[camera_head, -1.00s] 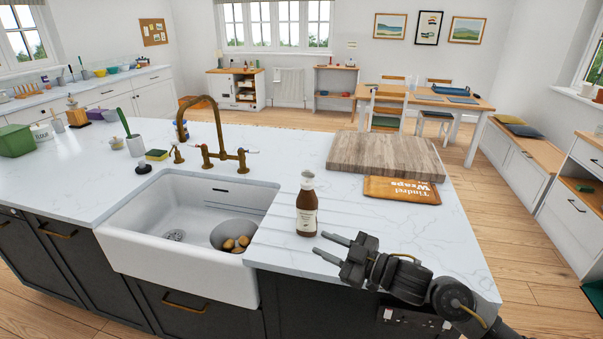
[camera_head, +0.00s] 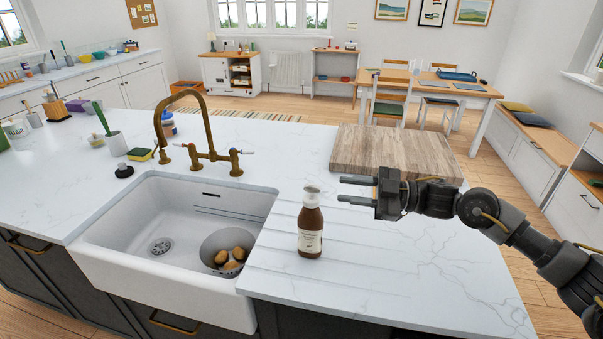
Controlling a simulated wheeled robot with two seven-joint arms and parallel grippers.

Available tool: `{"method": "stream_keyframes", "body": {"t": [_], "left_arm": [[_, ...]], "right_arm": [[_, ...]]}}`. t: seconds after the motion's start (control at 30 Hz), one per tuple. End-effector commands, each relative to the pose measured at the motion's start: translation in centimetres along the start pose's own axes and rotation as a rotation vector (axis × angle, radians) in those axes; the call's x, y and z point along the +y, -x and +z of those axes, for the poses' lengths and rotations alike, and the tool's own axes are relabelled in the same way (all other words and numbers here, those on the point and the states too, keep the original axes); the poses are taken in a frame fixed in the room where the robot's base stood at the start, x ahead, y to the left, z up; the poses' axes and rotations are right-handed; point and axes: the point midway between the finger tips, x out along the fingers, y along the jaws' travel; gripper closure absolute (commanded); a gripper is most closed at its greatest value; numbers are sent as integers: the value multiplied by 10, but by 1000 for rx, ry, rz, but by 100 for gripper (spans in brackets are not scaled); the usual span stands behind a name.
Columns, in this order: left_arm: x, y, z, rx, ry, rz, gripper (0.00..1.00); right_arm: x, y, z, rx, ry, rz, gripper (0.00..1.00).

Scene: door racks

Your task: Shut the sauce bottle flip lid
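The sauce bottle (camera_head: 310,228) stands upright on the worktop, just right of the sink. It is brown with a pale label and a whitish top; the lid (camera_head: 311,191) is too small to tell how far open it is. My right gripper (camera_head: 349,190) is to the right of the bottle's top, apart from it in the picture. Its two fingers point left with a gap between them, and nothing is held. My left gripper is not in view.
The white sink (camera_head: 130,237) holds a bowl of potatoes (camera_head: 231,254). A brass tap (camera_head: 209,140) stands behind it. A thick wooden board (camera_head: 392,150) lies behind my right gripper. The worktop right of the bottle (camera_head: 420,265) is clear.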

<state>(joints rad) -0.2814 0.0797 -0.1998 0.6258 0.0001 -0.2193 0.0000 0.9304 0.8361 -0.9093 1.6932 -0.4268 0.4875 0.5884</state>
Motion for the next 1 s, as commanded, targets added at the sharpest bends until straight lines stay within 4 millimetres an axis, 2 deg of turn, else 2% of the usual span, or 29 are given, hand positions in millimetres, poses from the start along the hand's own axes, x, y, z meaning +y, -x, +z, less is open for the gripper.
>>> {"method": "stream_keyframes", "body": {"t": [0.17,0.27,0.4,0.53,0.7,0.83,1.0], "left_arm": [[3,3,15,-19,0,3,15],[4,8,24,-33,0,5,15],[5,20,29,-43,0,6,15],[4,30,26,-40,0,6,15],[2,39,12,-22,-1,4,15],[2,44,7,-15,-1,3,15],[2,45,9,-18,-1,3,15]], "right_arm": [[0,-5,-1,3,0,-5,70],[1,-15,-2,6,-1,-8,70],[1,-39,-4,7,-2,-10,70],[1,-63,-5,5,-1,-8,70],[2,-89,-4,2,0,-4,70],[1,-103,-2,3,0,-4,70],[0,-110,0,1,0,-3,70]]}}
